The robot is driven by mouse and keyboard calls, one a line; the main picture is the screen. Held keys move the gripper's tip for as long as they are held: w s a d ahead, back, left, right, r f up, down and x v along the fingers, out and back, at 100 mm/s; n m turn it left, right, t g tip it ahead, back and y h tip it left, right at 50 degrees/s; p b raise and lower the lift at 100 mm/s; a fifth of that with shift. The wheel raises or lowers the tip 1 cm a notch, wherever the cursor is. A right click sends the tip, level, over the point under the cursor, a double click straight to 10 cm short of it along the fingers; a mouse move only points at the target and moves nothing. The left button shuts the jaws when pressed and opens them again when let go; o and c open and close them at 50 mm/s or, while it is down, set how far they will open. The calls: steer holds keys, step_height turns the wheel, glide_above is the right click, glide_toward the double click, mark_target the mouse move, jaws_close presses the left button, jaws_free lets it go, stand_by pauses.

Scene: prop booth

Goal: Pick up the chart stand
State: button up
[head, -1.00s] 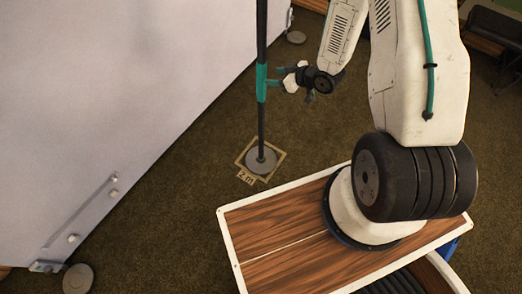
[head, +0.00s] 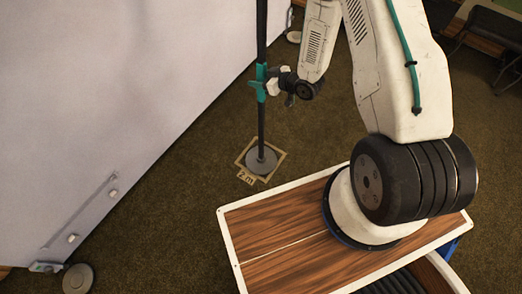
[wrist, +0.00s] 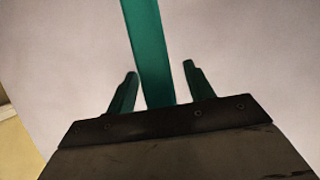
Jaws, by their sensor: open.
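The chart stand is a thin upright black pole (head: 261,125) with a teal band and a round grey base (head: 261,159), seen in the head view. The base stands on the floor inside a tan square marked "2 m". My gripper (head: 266,83) is at the teal band. In the wrist view, the teal band (wrist: 147,45) runs down between the two spread teal fingers of my gripper (wrist: 159,82). Gaps show on both sides of the band, so the jaws are open around it and not clamped. The top of the pole is out of view.
A large pale panel (head: 110,90) stands to the left, close to the pole. Round grey feet (head: 78,278) lie along its lower edge. Dark chairs (head: 490,40) stand at the far right. The brown carpet (head: 170,225) around the base is clear.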

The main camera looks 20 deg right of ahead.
steer(key=shift+w+a+f, duration=0.25)
steer(key=shift+w+a, duration=0.1)
steer(key=shift+w, duration=0.1)
jaws_close()
steer(key=shift+r, duration=0.2)
